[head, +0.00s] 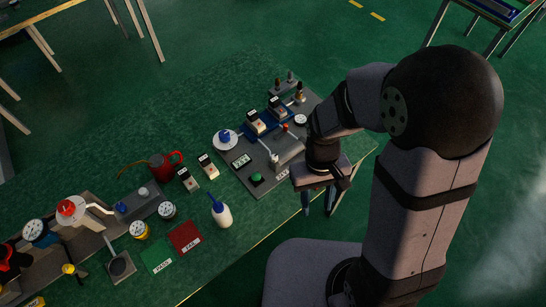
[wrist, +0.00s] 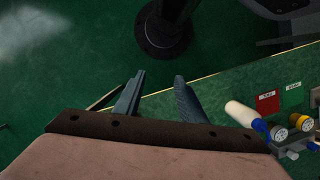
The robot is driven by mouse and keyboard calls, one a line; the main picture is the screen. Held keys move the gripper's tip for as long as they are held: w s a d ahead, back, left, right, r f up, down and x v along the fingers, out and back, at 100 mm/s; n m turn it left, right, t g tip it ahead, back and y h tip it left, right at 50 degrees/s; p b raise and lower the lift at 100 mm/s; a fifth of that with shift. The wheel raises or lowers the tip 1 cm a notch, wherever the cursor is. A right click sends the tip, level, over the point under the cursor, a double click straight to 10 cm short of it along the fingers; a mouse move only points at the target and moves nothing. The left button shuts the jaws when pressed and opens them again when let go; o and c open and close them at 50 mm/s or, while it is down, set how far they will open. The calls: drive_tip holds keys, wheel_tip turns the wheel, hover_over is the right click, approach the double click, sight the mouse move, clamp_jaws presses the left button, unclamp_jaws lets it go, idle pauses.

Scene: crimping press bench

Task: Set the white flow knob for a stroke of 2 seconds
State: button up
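My gripper (head: 319,204) hangs past the right front edge of the bench, pointing down. In the wrist view its two fingers (wrist: 158,80) are apart with nothing between them, over the green floor. I cannot tell for sure which part is the white flow knob. A small white round part (head: 300,120) sits at the right end of the grey press plate (head: 240,180), beside my arm. Another pale round knob (head: 143,191) is on a grey block further left. Any marks on them are too small to read. My gripper touches neither.
A white bottle (head: 222,214) with a blue tip stands near a red card (head: 185,237) and a green card (head: 157,256). The floor in front is clear.

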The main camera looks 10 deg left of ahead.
drive_tip(key=w+a+f+b, duration=0.1)
drive_tip(key=w+a+f, duration=0.4)
drive_tip(key=w+a, duration=0.35)
wheel_tip(320, 180, up, 4)
drive_tip(key=m+t+y, duration=0.1)
drive_tip(key=m+t, duration=0.1)
drive_tip(key=t, duration=0.1)
hover_over(274, 157)
drive_tip(key=shift+w+f, duration=0.15)
drive_tip(key=shift+m, duration=0.9)
drive_tip(key=shift+f+p, duration=1.2)
drive_tip(key=shift+f, duration=2.4)
clamp_jaws()
